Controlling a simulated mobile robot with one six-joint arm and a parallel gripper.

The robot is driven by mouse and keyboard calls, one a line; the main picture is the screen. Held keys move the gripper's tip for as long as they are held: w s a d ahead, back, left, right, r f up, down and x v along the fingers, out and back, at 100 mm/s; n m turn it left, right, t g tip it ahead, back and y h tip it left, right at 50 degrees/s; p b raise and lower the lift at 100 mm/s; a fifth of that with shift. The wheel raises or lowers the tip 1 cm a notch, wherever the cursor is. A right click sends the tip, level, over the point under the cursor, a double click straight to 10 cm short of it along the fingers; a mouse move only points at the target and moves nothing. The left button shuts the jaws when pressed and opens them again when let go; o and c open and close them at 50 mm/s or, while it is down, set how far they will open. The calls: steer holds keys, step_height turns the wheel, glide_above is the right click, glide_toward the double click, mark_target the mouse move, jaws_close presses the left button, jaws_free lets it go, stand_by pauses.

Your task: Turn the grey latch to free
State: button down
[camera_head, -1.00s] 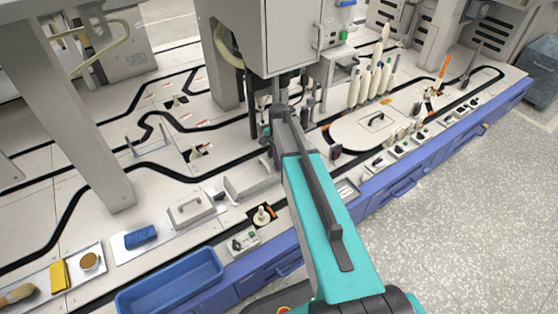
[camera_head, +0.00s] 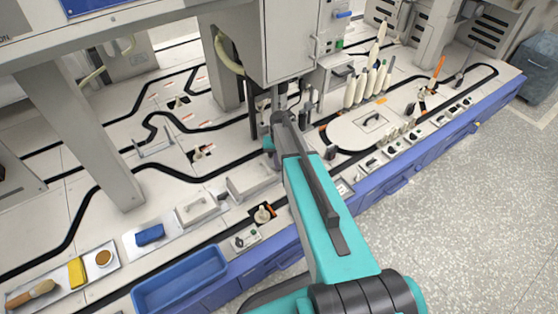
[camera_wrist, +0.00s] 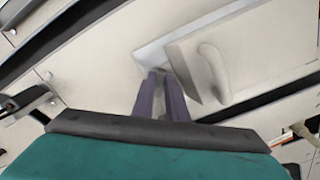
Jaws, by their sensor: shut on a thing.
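In the wrist view the two dark purple-grey fingers of my gripper (camera_wrist: 160,74) point down at the pale deck and are close together. A small pale grey piece, seemingly the grey latch (camera_wrist: 160,82), shows in the narrow gap between them. Its shape and angle are mostly hidden by the fingers. A pale raised panel with a curved handle (camera_wrist: 212,70) stands just right of the fingers. In the head view my own arm covers the fingertips and the latch.
A blue bin (camera_head: 180,282) and a tray with brush, yellow block and round dish (camera_head: 62,288) lie along the front left. A cabinet (camera_head: 300,40) hangs above the arm. Upright bobbins (camera_head: 368,82) and a rounded cover (camera_head: 350,133) lie to the right.

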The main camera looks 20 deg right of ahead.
mark_target(280, 166)
steer(key=n+p, duration=0.2)
steer(key=n, duration=0.2)
steer(key=shift+d+r, duration=0.1)
steer(key=shift+r, duration=0.05)
steer(key=shift+d+n+p, duration=0.1)
steer(key=shift+n+p, duration=0.55)
steer(key=shift+n, duration=0.85)
steer(key=c, duration=1.8)
jaws_free()
steer(key=shift+o, duration=0.2)
step_height(280, 166, up, 14)
steer(key=p, duration=0.1)
steer(key=shift+f, duration=0.2)
steer(key=shift+s, duration=0.15)
